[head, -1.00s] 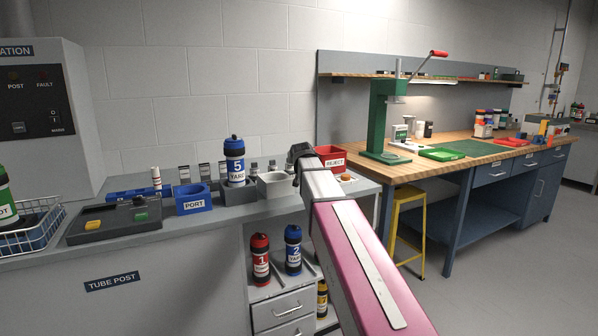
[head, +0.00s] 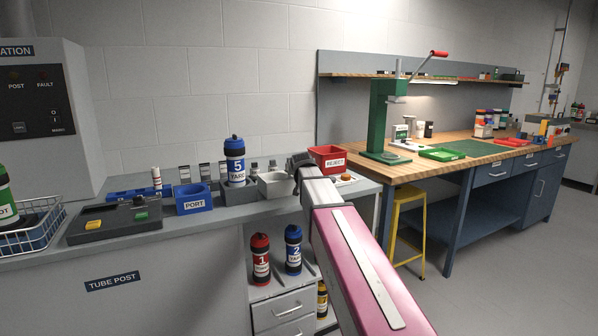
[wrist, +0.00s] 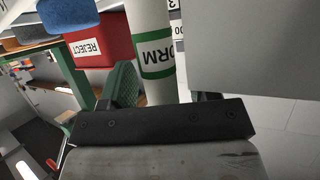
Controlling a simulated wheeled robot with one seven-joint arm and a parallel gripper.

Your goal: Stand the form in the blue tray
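The form (wrist: 155,48), a white cylinder with a green-edged label, runs between the fingers of my gripper (wrist: 165,97) in the wrist view. It fits closely between them, and the gripper looks shut on it, though the right finger is mostly covered by a pale grey surface. In the head view my gripper (head: 300,160) is over the counter's right end, between the white bin and the red bin; the form is hidden there.
The blue PORT box (head: 194,205), the blue "5" carrier (head: 235,165) and the white bin (head: 275,186) stand between the tray and my gripper. The red REJECT bin (head: 332,162) is just right of it.

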